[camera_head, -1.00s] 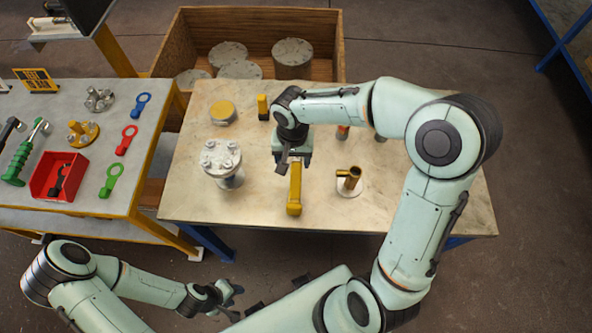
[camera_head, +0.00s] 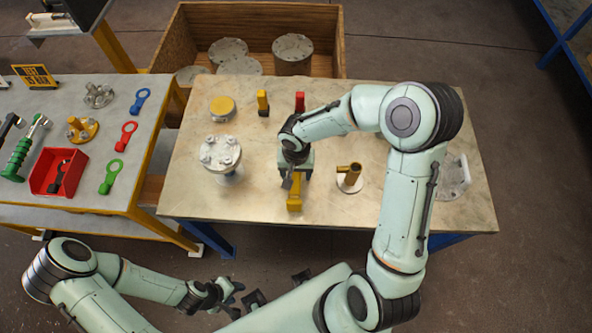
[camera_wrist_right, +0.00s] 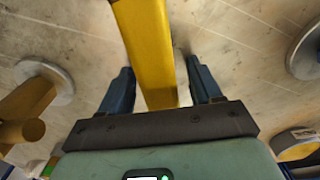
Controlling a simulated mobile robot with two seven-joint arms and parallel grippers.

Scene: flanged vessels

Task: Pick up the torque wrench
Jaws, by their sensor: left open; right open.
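A long yellow bar-shaped tool (camera_head: 294,201) is on the pale worktable below my right gripper; I cannot tell for certain that it is the torque wrench. My right gripper (camera_head: 292,181) is open over it and hides its far part. In the right wrist view, the yellow bar (camera_wrist_right: 148,45) runs between the two open dark fingers (camera_wrist_right: 156,80), with a gap visible on the right side. A green-handled tool (camera_head: 18,158) with a metal head lies on the left bench. My left gripper (camera_head: 228,298) is open and empty, in front of the tables.
A flanged vessel (camera_head: 221,158) stands left of the yellow tool. A brass pipe piece on a round base (camera_head: 349,178) stands to its right. The worktable (camera_head: 250,205) also carries a yellow-topped disc (camera_head: 222,107) and small yellow (camera_head: 262,102) and red (camera_head: 300,101) pieces behind.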

